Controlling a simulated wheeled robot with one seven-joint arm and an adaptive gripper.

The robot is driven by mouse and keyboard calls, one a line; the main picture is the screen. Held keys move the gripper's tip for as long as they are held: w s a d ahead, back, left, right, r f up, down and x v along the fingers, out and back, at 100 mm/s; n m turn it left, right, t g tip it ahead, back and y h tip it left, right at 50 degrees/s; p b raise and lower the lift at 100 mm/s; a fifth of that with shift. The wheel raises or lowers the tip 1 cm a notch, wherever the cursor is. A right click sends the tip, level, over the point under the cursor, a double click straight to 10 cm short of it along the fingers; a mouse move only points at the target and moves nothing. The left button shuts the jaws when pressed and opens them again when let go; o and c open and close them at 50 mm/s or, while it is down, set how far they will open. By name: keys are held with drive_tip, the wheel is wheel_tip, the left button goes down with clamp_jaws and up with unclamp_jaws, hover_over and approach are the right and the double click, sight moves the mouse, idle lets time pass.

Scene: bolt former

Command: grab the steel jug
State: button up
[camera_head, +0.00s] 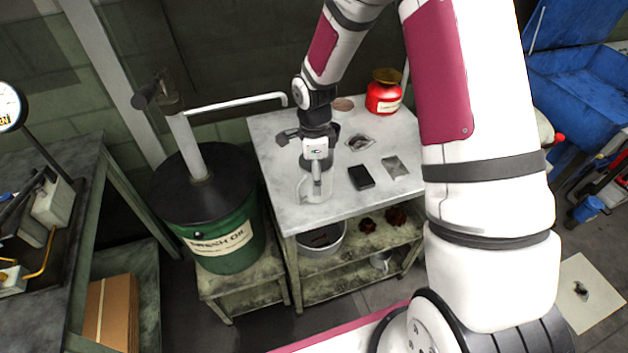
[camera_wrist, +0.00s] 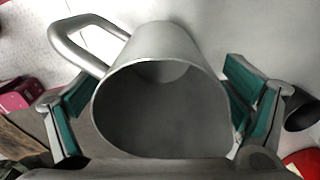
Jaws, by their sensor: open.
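The steel jug (camera_wrist: 180,48) is a plain grey metal vessel with a loop handle at the upper left in the wrist view. Its wide mouth faces the camera and it looks empty. My gripper (camera_wrist: 158,95) is open, with one teal-padded finger on each side of the jug. The right pad is close to the wall; I cannot tell whether it touches. The left finger is below the handle. In the head view my gripper (camera_head: 316,165) is low over the left part of the grey table, and the jug is partly hidden by it.
The grey table (camera_head: 277,172) also holds a black box (camera_head: 361,178), flat metal pieces and a red can (camera_head: 383,97) at the back right. A green oil drum (camera_head: 228,247) with a pump pipe (camera_head: 235,103) stands left of it. Shelves lie below the tabletop.

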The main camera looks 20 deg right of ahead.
drive_tip(key=c, duration=1.4)
drive_tip(key=shift+r, duration=0.1)
